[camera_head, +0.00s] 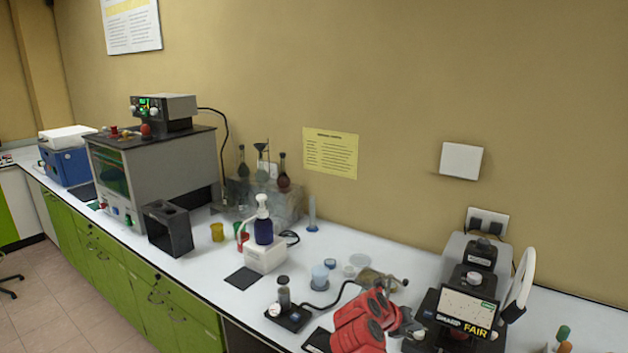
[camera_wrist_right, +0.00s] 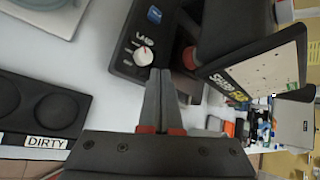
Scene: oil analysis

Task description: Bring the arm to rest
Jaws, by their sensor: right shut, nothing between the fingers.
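My right arm (camera_head: 362,322), with red links, comes in at the bottom of the head view, over the front part of the bench. My right gripper (camera_head: 405,320) is at its end, just left of the dark instrument with a display marked "FAIR" (camera_head: 465,308). In the right wrist view the two grey fingers (camera_wrist_right: 158,100) are together, with nothing held. They point toward the instrument's black base with a white knob (camera_wrist_right: 143,56). I cannot tell whether they touch it. My left gripper is not in view.
A black tray labelled "DIRTY" (camera_wrist_right: 80,112) lies left of the fingers in the wrist view. Small cups (camera_head: 320,274) and a black stirrer-like device (camera_head: 288,316) stand left of my arm. A blue bottle on a white box (camera_head: 265,255) is farther left.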

